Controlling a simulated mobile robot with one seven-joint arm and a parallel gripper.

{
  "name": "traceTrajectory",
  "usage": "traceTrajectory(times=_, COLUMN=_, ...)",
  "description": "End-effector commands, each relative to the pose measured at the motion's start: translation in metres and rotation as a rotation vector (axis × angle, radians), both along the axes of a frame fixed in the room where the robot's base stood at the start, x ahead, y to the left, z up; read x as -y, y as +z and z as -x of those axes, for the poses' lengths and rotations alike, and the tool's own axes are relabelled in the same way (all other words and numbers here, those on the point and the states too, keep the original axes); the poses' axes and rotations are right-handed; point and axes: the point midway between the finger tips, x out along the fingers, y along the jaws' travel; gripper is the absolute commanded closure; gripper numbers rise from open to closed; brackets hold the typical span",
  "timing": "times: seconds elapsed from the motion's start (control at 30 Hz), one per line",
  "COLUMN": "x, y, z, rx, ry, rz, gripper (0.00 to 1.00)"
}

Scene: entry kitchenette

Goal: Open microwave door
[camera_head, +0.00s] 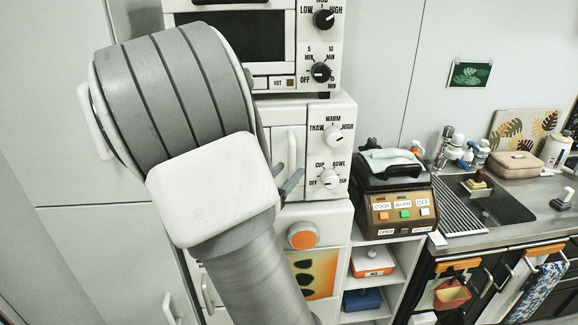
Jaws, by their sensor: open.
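The white microwave (318,112) is the middle appliance of a stack, with a THAW/WARM/HIGH knob (334,136) and a CUP/BOWL/DISH knob (330,179) on its right side. Its white vertical door handle (292,152) shows just left of the knobs. My arm hides most of the door, and the visible part looks shut. My gripper (292,182) is mostly hidden behind my arm. Its dark fingers show open near the lower end of the handle. I cannot tell whether they touch it or surround it.
Another oven (235,38) with knobs sits on top, and a white unit with an orange button (302,235) is below. At right stand a brown cooker (402,208) on an open shelf and a counter with a sink (488,205). Tall pale cabinets (90,245) fill the left.

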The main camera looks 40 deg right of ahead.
Motion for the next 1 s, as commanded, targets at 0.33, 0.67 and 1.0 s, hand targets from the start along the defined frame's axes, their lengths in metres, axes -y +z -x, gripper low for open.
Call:
traceTrajectory(times=0.33, x=0.025, y=0.000, z=-0.012, rx=0.001, ry=0.000, rz=0.000, gripper=0.48)
traceTrajectory(times=0.67, x=0.025, y=0.000, z=-0.012, rx=0.001, ry=0.000, rz=0.000, gripper=0.68)
traceTrajectory(times=1.0, x=0.024, y=0.000, z=-0.012, rx=0.001, ry=0.000, rz=0.000, gripper=1.00)
